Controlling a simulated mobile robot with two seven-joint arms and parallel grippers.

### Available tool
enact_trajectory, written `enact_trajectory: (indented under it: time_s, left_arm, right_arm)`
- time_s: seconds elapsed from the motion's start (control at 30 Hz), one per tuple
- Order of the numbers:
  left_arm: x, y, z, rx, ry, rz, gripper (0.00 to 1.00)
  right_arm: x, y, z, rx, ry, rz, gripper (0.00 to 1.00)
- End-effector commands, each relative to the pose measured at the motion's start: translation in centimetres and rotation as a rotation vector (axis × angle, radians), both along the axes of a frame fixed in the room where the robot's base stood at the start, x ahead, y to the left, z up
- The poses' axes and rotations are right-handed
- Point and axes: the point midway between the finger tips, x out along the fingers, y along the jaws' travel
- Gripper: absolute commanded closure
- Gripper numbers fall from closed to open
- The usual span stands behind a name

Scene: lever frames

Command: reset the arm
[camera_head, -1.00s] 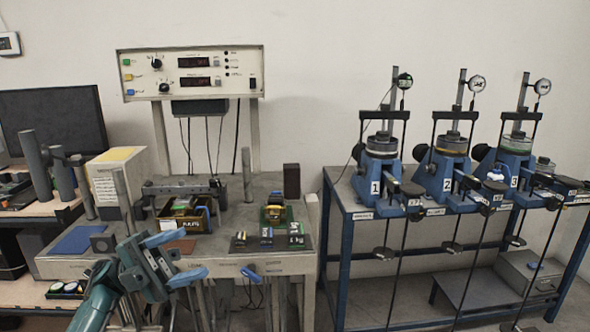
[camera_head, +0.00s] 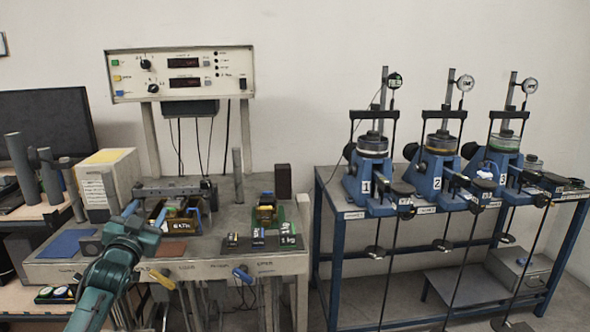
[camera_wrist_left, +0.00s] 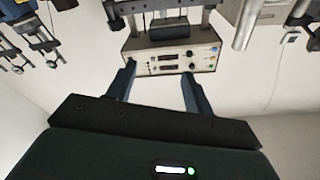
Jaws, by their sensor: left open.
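My left arm, teal, comes in from the lower left in the head view. My left gripper (camera_head: 140,218) is at its end, in front of the left part of the bench and mostly hidden by its own wrist. In the left wrist view the two blue-grey fingers of the gripper (camera_wrist_left: 160,76) stand wide apart with nothing between them. The control box (camera_wrist_left: 172,54) shows beyond them. Below the bench's front edge, a yellow-handled lever (camera_head: 162,279) and a blue-handled lever (camera_head: 242,273) stick out, both apart from the gripper. My right gripper is not in view.
The bench (camera_head: 215,240) carries a tray of weights (camera_head: 180,222), small blocks and a tall post (camera_head: 238,175). The control box (camera_head: 180,76) stands above it. A blue frame (camera_head: 330,240) with three numbered devices is at the right. The wall above is bare.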

Motion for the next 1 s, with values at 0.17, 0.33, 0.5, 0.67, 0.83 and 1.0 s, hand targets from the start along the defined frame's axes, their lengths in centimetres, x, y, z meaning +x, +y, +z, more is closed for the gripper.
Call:
enact_trajectory:
  time_s: [0.17, 0.33, 0.5, 0.67, 0.83, 1.0]
  left_arm:
    - [0.1, 1.3, -4.6, -0.048, 0.242, 0.069, 0.48]
    - [-3.6, -2.4, -11.4, -0.047, 0.318, 0.007, 0.48]
    - [-8.9, -6.4, -18.0, -0.064, 0.411, -0.058, 0.48]
    - [-17.1, -11.0, -24.6, -0.108, 0.528, -0.131, 0.48]
    - [-27.5, -15.8, -29.3, -0.187, 0.657, -0.199, 0.48]
    - [-35.4, -18.8, -30.6, -0.264, 0.752, -0.232, 0.48]
  right_arm:
    - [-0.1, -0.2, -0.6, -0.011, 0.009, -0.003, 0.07]
    - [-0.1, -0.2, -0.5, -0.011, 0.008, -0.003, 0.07]
    - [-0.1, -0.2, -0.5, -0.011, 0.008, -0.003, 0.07]
    - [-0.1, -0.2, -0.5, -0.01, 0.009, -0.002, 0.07]
    - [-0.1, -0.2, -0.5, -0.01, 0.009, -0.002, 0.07]
    - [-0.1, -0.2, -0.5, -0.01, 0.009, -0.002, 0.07]
